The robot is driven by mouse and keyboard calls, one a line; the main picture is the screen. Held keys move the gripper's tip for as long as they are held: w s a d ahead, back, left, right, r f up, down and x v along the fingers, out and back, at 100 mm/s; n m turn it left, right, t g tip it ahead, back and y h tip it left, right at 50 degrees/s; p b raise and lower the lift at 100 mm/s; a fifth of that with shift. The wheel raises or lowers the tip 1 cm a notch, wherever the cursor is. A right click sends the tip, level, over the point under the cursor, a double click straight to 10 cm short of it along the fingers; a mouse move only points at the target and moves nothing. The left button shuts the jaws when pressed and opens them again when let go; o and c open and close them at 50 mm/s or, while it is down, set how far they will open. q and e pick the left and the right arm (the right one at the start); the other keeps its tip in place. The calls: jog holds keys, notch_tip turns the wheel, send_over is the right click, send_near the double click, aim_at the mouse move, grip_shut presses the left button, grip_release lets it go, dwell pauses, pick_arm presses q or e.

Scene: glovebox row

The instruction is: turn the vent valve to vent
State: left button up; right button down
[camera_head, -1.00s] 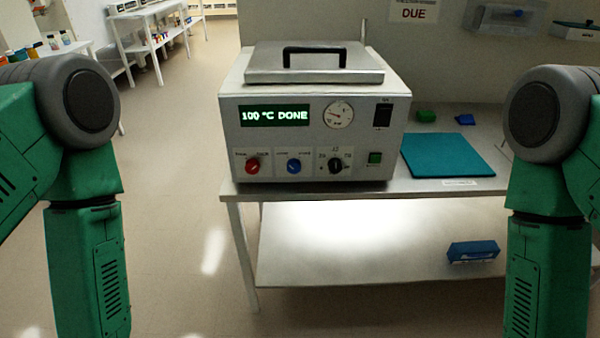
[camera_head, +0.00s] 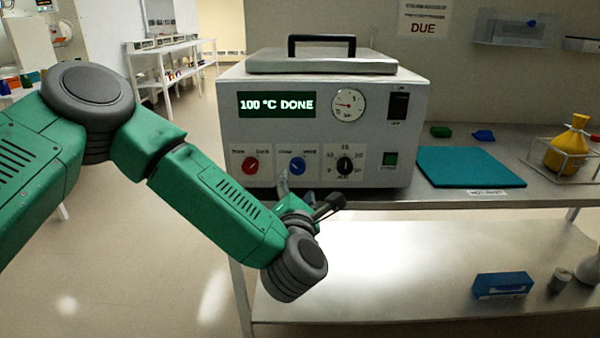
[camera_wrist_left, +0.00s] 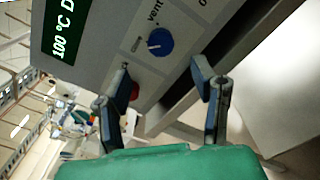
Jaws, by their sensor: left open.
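The vent valve is a blue round knob (camera_head: 297,165) on the front panel of the grey autoclave-like unit (camera_head: 228,110), between a red knob and a black dial. In the left wrist view the blue knob (camera_wrist_left: 160,41) lies ahead, with "vent" printed above and a second label, seemingly "close", at its left. A pale mark on the knob seems to point toward that left label. My left gripper (camera_head: 308,193) is open, just below and in front of the knob, apart from it. Its two fingers (camera_wrist_left: 161,76) frame the space short of the knob. My right gripper is out of view.
The red knob (camera_head: 250,165) and black timer dial (camera_head: 345,165) flank the blue knob closely. The display reads 100 °C DONE. A teal mat (camera_head: 468,167) lies right on the bench. A blue box (camera_head: 502,285) sits on the lower shelf.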

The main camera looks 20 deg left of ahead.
aim_at(298, 169)
pick_arm(q)
jog(key=b+x, duration=0.1)
jog(key=x, duration=0.7)
jog(key=shift+w+f, duration=0.1)
jog(key=shift+w, duration=0.3)
jog(key=shift+w+a, duration=0.1)
jog(key=shift+w, duration=0.2)
jog(key=c, duration=1.1)
